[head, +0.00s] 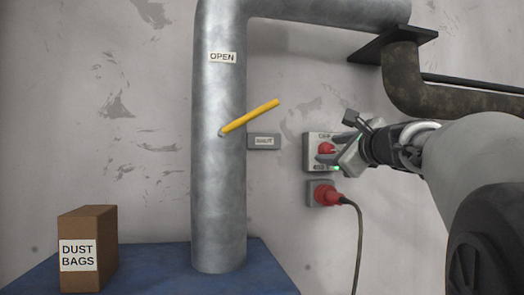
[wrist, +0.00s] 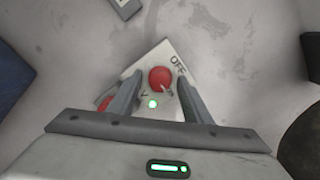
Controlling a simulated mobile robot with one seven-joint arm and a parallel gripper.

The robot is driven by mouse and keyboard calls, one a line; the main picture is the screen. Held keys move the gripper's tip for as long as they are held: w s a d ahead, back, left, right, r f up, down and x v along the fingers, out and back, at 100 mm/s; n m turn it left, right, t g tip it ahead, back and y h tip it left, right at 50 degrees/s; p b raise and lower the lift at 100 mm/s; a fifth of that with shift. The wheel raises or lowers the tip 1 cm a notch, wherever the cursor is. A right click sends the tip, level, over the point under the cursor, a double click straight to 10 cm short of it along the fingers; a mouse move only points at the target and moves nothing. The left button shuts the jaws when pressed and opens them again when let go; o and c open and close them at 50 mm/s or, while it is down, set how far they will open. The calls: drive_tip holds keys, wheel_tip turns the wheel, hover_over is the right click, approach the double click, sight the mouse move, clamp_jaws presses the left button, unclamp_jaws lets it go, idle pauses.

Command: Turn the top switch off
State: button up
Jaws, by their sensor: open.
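The top switch is a pale box on the wall with a round red knob (head: 326,149) and a lit green lamp (head: 337,168). The wrist view shows its red knob (wrist: 160,77), the word OFF on the plate above it and the green lamp (wrist: 152,103). My gripper (head: 323,146) is at the switch, and its fingers partly cover the box. In the wrist view my gripper (wrist: 154,83) is open, with one finger on each side of the knob. I cannot tell whether either finger touches it.
A red plug (head: 326,194) with a black cable sits in a socket below the switch. A metal pipe (head: 218,190) with a yellow lever (head: 250,117) stands to the left. A brown DUST BAGS box (head: 98,225) stands on the blue surface (head: 150,268).

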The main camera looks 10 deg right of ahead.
drive_tip(key=shift+s, duration=0.1)
drive_tip(key=shift+c, duration=0.3)
drive_tip(key=c, duration=1)
drive_tip(key=shift+n+b, duration=0.3)
drive_tip(key=n+b, duration=0.2)
drive_tip(key=n, duration=0.1)
drive_tip(key=shift+a+f+b, duration=0.1)
drive_tip(key=shift+f+b, duration=0.05)
drive_tip(key=shift+b, duration=0.25)
drive_tip(key=n+b, duration=0.3)
drive_tip(key=n, duration=0.2)
drive_tip(key=shift+n, duration=0.4)
drive_tip(key=n+b, duration=0.2)
drive_tip(key=n, duration=0.2)
drive_tip(key=shift+h+b, duration=0.3)
drive_tip(key=shift+b, duration=0.05)
drive_tip(key=shift+n+g+b, duration=0.3)
drive_tip(key=shift+n+b, duration=0.45)
drive_tip(key=shift+n, duration=1.15)
